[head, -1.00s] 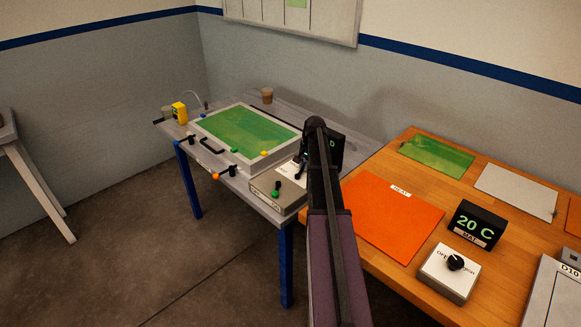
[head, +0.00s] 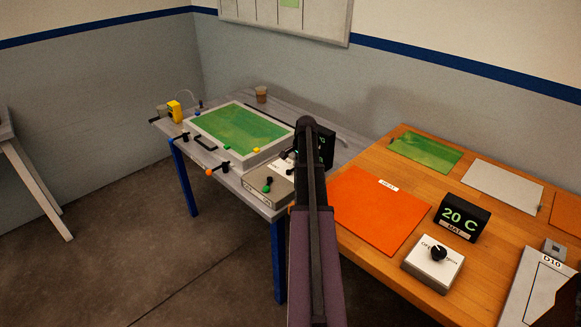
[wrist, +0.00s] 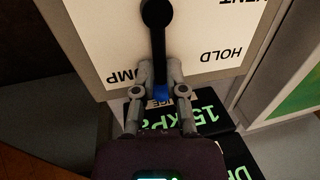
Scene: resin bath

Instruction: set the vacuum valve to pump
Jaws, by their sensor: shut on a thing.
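The vacuum valve in the wrist view is a pale panel (wrist: 205,30) with a black lever (wrist: 158,40) pointing down in the picture. The lever lies between the partly covered PUMP label (wrist: 125,77) at its left and the HOLD label (wrist: 222,52) at its right. Part of a VENT label shows at the top edge. My gripper (wrist: 158,72) is shut on the lever, with a finger on each side. A blue bit (wrist: 161,92) shows between the fingers.
A pressure display (wrist: 190,115) reading 15 kPa is close below the gripper. The left bench holds a green-topped frame (head: 240,128) and a grey box (head: 262,192). The wooden table carries an orange mat (head: 375,215), a 20 C display (head: 461,217) and a knob box (head: 433,262).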

